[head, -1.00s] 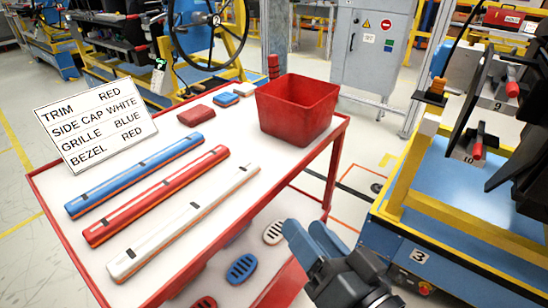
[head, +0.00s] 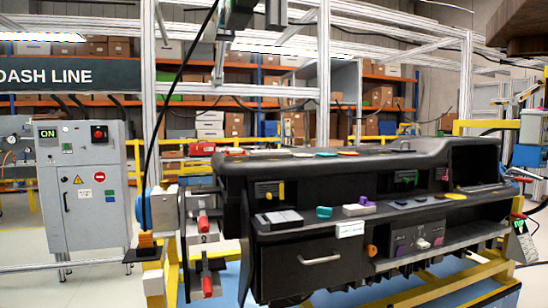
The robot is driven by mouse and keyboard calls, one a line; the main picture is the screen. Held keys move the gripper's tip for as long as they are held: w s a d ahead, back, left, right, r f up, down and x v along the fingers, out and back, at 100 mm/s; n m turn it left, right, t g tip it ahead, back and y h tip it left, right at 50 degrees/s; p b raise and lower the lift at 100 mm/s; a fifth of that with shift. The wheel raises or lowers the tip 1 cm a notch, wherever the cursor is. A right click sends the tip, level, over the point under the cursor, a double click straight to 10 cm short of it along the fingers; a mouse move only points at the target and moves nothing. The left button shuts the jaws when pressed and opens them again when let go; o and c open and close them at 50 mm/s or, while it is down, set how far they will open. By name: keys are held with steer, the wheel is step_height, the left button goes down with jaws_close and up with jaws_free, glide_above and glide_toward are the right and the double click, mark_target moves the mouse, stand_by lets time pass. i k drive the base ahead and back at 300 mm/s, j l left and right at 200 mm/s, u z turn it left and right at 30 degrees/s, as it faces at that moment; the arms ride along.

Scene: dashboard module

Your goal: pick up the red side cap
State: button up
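The red side cap cannot be made out in the head view now. The white-topped table with the side caps is out of the picture. My gripper is not in view either. The head view faces a black dashboard module (head: 320,185) on a stand. Flat coloured pieces lie along its top, too small to identify surely. Its front has a drawer (head: 318,268) with a metal handle, a white label (head: 350,229) and small coloured parts on the ledge.
Clamps with red handles (head: 203,224) stand at the module's left end. Yellow rails (head: 455,290) run below it. A grey control cabinet (head: 84,190) stands at the left. A dark brown shape (head: 525,25) hangs in the upper right corner. Shelves with boxes fill the background.

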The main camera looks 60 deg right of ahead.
mark_target(237, 152)
steer(key=j+z, duration=0.15)
steer(key=z, duration=0.25)
steer(key=i+j+z, duration=0.1)
steer(key=z, duration=0.3)
steer(key=j+z, duration=0.2)
steer(key=z, duration=0.2)
steer(key=j+z, duration=0.15)
steer(key=z, duration=0.2)
steer(key=j, duration=0.65)
steer(key=k+j, duration=0.15)
steer(key=j, duration=0.55)
